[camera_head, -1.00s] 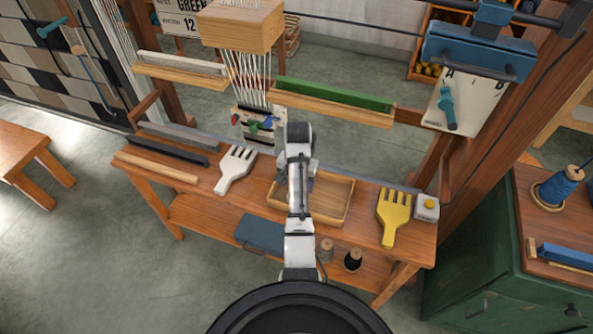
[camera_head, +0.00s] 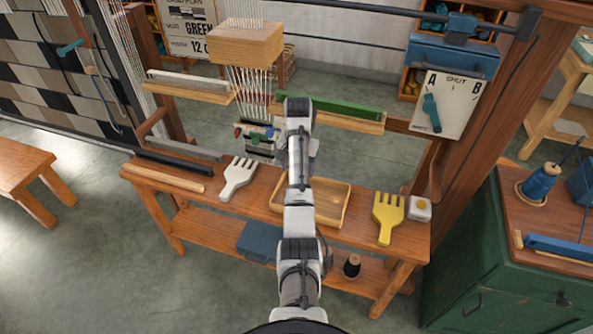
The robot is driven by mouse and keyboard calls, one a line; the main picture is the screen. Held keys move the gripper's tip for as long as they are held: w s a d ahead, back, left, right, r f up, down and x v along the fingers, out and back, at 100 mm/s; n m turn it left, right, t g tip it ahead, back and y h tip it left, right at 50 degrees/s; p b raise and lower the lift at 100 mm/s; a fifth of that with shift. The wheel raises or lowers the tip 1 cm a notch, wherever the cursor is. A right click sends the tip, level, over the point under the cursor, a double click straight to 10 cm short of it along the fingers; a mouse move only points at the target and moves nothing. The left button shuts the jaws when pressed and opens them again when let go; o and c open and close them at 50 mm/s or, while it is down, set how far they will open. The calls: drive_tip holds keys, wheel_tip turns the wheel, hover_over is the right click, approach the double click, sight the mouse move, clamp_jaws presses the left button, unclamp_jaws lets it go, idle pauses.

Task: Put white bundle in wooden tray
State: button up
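The wooden tray (camera_head: 333,216) lies on the loom's wooden bench, its middle covered by my arm. I cannot make out a white bundle; it may be hidden behind my arm. Pale grey parts beside my arm, above the tray in the picture, look like my wrist or gripper (camera_head: 312,148). The fingers are hidden, so I cannot tell whether they are open or hold anything.
A yellow comb (camera_head: 388,217) and a small white box with a yellow button (camera_head: 419,208) are right of the tray. A dark spool (camera_head: 352,266) and a blue-grey block (camera_head: 258,241) are on the lower shelf. Loom bars (camera_head: 330,112) cross behind. A green cabinet (camera_head: 480,262) stands right.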

drive_tip(key=shift+r, duration=0.25)
